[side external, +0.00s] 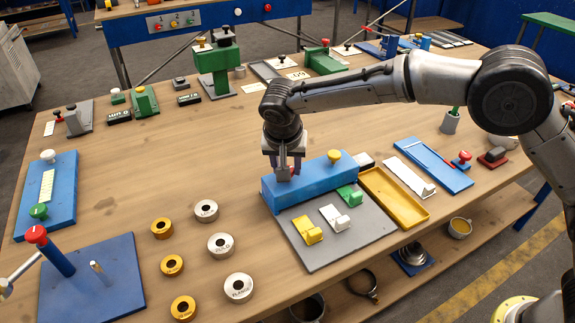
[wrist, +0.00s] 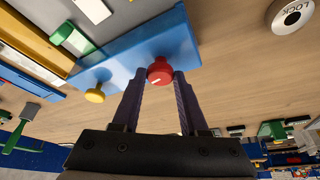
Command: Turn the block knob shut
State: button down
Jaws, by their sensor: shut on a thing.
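A blue block (side external: 312,184) stands on a grey plate (side external: 322,252) on the wooden table. In the wrist view the block (wrist: 150,46) carries a red knob (wrist: 160,70) with a pale mark on its face, and a yellow knob (wrist: 95,95). The yellow knob (side external: 334,157) stands at the block's right end in the side view. My gripper (side external: 286,170) points down over the block's left part. In the wrist view its fingers (wrist: 160,77) flank the red knob and are shut on it. In the side view the fingers mostly hide the red knob.
Yellow (side external: 308,231), white (side external: 335,218) and green (side external: 350,196) pieces sit in front of the block. A yellow tray (side external: 394,198) is close on the right.

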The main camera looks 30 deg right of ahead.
jog(key=shift+a+m+g, duration=0.1)
jog(key=shift+m+g, duration=0.2)
jog(key=shift+m, duration=0.8)
jog(key=shift+h, duration=0.3)
jog(key=shift+c, duration=2.2)
grip_release()
jog(key=v, duration=1.3)
jog(key=shift+r, duration=0.35)
jog(key=shift+s+a, duration=0.1)
jog(key=shift+a, duration=0.05)
